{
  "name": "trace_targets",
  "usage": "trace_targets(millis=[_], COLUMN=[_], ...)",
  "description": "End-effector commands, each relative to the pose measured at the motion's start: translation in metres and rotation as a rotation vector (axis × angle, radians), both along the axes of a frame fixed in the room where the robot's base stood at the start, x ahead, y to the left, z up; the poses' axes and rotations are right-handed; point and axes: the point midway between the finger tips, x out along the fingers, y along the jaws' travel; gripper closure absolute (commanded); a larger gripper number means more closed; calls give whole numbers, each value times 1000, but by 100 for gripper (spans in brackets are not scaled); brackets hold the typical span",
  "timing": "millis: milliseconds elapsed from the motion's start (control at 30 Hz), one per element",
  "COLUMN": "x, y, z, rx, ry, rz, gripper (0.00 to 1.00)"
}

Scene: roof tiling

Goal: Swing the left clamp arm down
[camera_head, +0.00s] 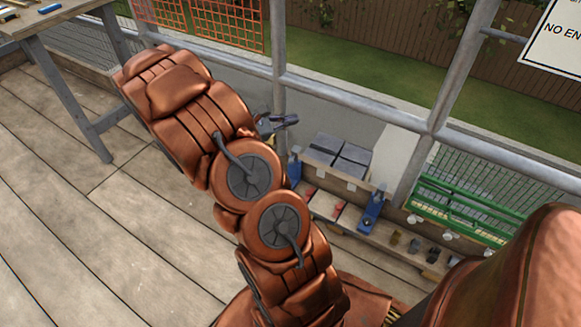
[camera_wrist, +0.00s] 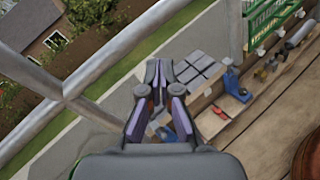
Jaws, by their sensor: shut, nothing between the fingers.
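Two blue clamps stand on the low wooden bench by the railing. The left clamp (camera_head: 295,169) looks upright in the head view, just right of my arm; its arm is too small to make out clearly. In the wrist view the left clamp (camera_wrist: 163,132) is mostly hidden behind my fingers. The right clamp (camera_head: 371,210) shows whole, and it also shows in the wrist view (camera_wrist: 234,85). My gripper (camera_head: 284,121) is shut and empty, above and behind the left clamp in the head view. Its fingers (camera_wrist: 159,75) fill the middle of the wrist view, apart from the clamps.
Grey tiles (camera_head: 338,154) lie behind the clamps. Red pieces (camera_head: 309,192) lie between them. A green rack (camera_head: 468,208) stands at the right, with small dark parts (camera_head: 414,246) before it. Metal scaffold poles (camera_head: 452,75) rise behind. The plank floor at left is clear.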

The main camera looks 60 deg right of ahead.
Motion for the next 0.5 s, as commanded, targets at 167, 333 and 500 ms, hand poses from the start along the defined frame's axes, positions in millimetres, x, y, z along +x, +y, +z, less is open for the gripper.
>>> trace_targets(millis=[167,333,500], x=[29,55,77], y=[-30,-51,-62], z=[-86,-165,-250], rx=[-14,-7,18], ry=[128,234,329], rz=[124,247,376], gripper=[100,100,100])
